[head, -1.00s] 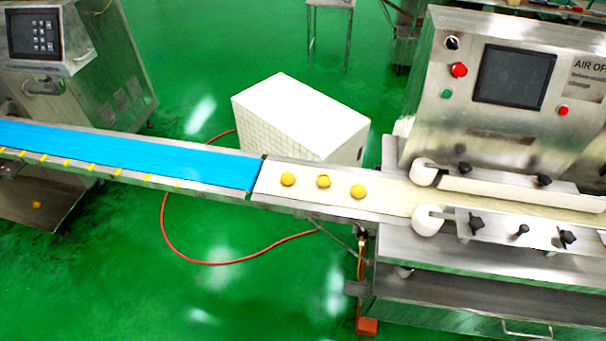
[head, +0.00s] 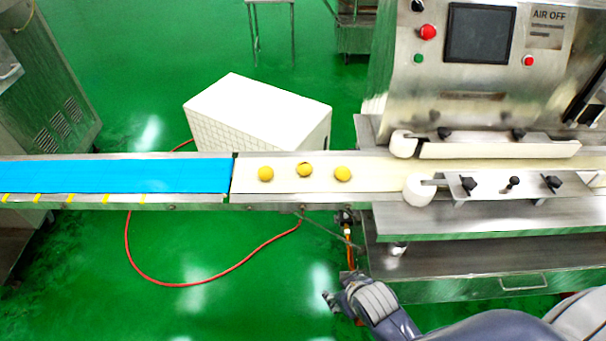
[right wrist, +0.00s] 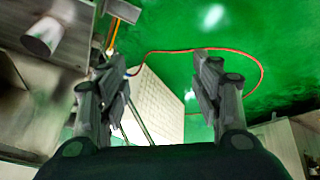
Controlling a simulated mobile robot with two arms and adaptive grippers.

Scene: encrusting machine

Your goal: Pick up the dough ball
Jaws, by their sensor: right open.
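Three yellow dough balls lie in a loose row on the cream belt (head: 385,168): a left one (head: 265,174), a middle one (head: 304,170) and a right one (head: 343,174). My right gripper (head: 334,301) is low in the head view, in front of the machine and below the level of the belt in the picture, apart from the balls. In the right wrist view its two fingers (right wrist: 168,80) are spread with nothing between them. No dough ball shows in the right wrist view. My left gripper is not in view.
A blue belt (head: 120,176) joins the cream belt on the left. The steel machine (head: 490,240) with white rollers (head: 418,190) and guide rails stands at the right. A white box (head: 260,112) is behind the belt. A red hose (head: 200,284) lies on the green floor.

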